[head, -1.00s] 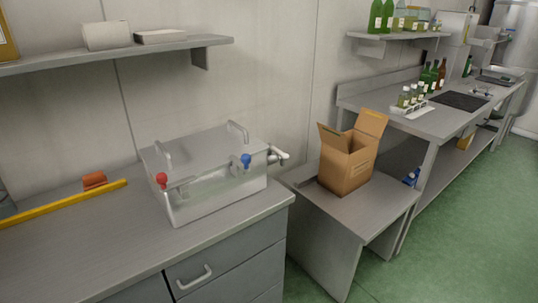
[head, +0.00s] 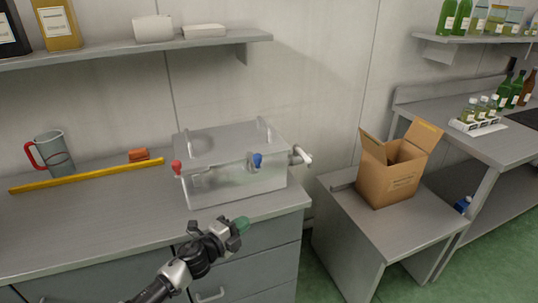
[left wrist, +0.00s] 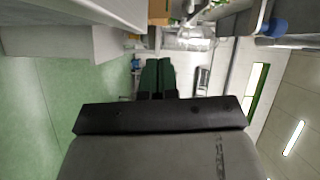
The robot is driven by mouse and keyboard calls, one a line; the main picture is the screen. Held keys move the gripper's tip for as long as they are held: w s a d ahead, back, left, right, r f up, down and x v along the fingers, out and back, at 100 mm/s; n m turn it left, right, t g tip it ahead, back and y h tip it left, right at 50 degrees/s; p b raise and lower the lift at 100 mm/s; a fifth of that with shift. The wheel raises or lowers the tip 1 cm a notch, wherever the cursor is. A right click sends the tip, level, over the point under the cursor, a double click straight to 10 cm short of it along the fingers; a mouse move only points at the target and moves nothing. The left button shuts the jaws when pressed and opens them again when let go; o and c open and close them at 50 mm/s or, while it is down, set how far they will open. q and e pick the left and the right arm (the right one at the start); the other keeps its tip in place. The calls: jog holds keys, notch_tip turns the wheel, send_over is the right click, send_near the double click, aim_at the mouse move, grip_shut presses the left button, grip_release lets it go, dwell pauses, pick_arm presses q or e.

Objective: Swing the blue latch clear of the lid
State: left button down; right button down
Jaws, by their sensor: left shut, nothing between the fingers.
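The steel tank (head: 235,184) stands on the grey counter, its lid (head: 222,140) lying flat on top with two handles. The blue latch (head: 256,160) is on the tank's front at the right, near the lid's edge. A red latch (head: 176,167) is at the front left. My left gripper (head: 242,225) is in front of and below the tank, near the counter's front edge, apart from the latch. Its green fingers (left wrist: 157,76) are together and empty in the left wrist view. My right gripper is out of view.
A tap (head: 301,156) sticks out from the tank's right side. A yellow bar (head: 85,175), an orange block (head: 139,154) and a mug (head: 55,154) lie to the left. A cardboard box (head: 388,184) stands on the lower table at right. A shelf (head: 130,53) hangs above.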

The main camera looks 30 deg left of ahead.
pick_arm(q)
notch_tip(320, 180, up, 18)
jog(key=m+g+h+p, duration=0.1)
jog(key=m+g+h, duration=0.55)
jog(key=m, duration=1.15)
jog(key=s+a+r+m+g+y, duration=0.2)
jog(key=s+a+r+m+y, duration=0.1)
jog(key=a+r+m+y, duration=0.2)
notch_tip(320, 180, up, 2)
jog(key=shift+a+r+g+y+p, duration=0.15)
jog(key=shift+a+g+y+p, duration=0.25)
jog(key=shift+a, duration=0.85)
jog(key=shift+w, duration=0.2)
jog(key=w+d+r+p+x, duration=0.1)
jog(key=p+x, duration=0.4)
jog(key=x, duration=0.8)
jog(key=shift+w+r+p, duration=0.2)
jog(key=shift+p, duration=0.1)
